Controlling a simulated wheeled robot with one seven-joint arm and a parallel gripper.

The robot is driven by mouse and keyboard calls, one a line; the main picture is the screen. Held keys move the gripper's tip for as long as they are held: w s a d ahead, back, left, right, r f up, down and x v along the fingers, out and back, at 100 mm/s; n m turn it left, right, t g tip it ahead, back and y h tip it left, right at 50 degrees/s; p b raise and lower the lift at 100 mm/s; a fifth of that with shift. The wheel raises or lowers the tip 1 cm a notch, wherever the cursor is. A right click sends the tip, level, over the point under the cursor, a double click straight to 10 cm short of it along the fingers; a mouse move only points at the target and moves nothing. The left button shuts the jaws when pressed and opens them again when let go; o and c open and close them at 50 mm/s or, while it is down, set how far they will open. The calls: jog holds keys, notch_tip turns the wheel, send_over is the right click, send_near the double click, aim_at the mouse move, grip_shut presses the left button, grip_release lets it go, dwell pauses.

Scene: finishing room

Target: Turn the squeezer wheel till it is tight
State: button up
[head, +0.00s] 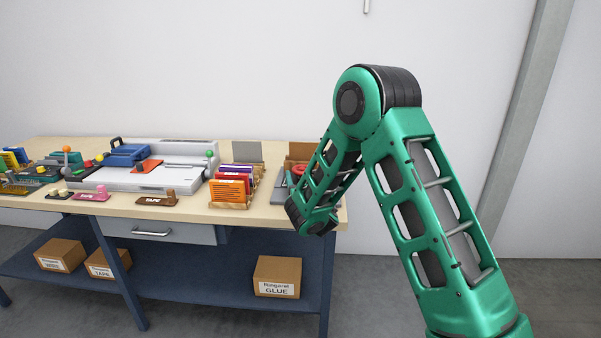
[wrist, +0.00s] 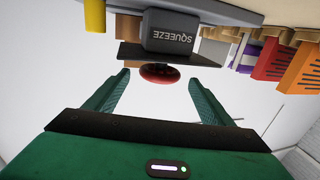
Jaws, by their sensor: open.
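The squeezer shows upside down in the wrist view as a dark grey block (wrist: 172,34) lettered SQUEEZE. Its red wheel (wrist: 158,73) is below the block in that picture, with a dark hub. My gripper (wrist: 159,80) is open, its two green fingers spread to the left and right of the wheel with clear gaps. I cannot tell whether the fingertips reach as far as the wheel. In the head view a bit of the red wheel (head: 298,169) shows at the bench's right end, mostly behind my arm, which hides my gripper there.
The wooden workbench (head: 240,217) holds a rack of coloured packets (head: 229,188) left of the squeezer. A white board machine (head: 140,178) with a blue part stands farther left. Cardboard boxes (head: 277,274) sit on the lower shelf.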

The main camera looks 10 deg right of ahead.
aim_at(300, 165)
jog(key=shift+w+d, duration=0.2)
jog(key=shift+w, duration=2.55)
jog(key=c, duration=1)
